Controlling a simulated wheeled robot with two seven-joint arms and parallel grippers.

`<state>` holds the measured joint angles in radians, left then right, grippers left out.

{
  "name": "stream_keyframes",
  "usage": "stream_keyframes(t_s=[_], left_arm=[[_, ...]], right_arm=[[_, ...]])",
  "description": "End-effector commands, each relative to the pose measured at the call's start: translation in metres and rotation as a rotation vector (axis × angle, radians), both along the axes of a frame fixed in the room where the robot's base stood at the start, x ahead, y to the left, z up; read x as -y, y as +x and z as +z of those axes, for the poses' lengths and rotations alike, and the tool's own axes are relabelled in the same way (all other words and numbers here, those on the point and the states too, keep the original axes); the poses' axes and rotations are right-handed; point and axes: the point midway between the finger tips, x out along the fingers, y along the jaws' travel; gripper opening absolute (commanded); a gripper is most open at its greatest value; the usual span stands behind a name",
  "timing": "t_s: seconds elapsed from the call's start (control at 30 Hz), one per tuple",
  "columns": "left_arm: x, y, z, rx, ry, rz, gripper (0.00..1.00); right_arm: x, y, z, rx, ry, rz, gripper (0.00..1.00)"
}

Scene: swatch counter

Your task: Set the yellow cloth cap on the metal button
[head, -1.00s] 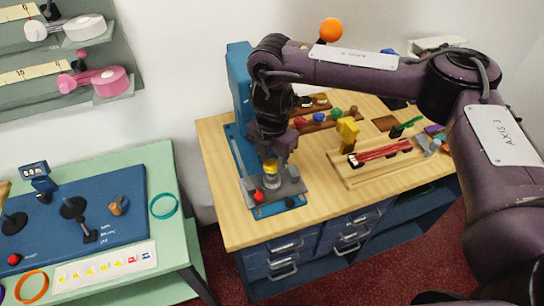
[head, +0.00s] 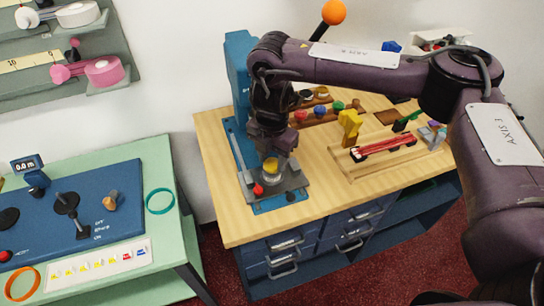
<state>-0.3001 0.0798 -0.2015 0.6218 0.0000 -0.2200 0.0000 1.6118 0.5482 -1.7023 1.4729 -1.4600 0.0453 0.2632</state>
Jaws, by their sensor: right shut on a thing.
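My right gripper (head: 274,156) points down over the grey plate of the blue press at the left end of the wooden bench. It is shut on the yellow cloth cap (head: 271,164), which shows as a small yellow patch under the fingers. The metal button (head: 271,178) appears as a pale, shiny round piece on the plate directly below the cap. The cap is at or just over the button's top; I cannot tell whether they touch. The fingers partly hide both. My left gripper is not in view.
The blue press (head: 239,75) rises behind my right gripper, and a red knob (head: 258,189) sits at its plate's front. A green table (head: 182,238) stands left.

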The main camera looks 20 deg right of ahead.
Motion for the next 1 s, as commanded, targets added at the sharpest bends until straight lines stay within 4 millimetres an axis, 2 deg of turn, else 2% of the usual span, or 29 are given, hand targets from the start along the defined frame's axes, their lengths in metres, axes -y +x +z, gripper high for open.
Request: stream_keyframes(t_s=[1.0], left_arm=[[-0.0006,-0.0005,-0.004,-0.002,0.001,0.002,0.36]], right_arm=[[-0.0001,0.0,-0.0077,0.0,0.0,0.0,0.31]])
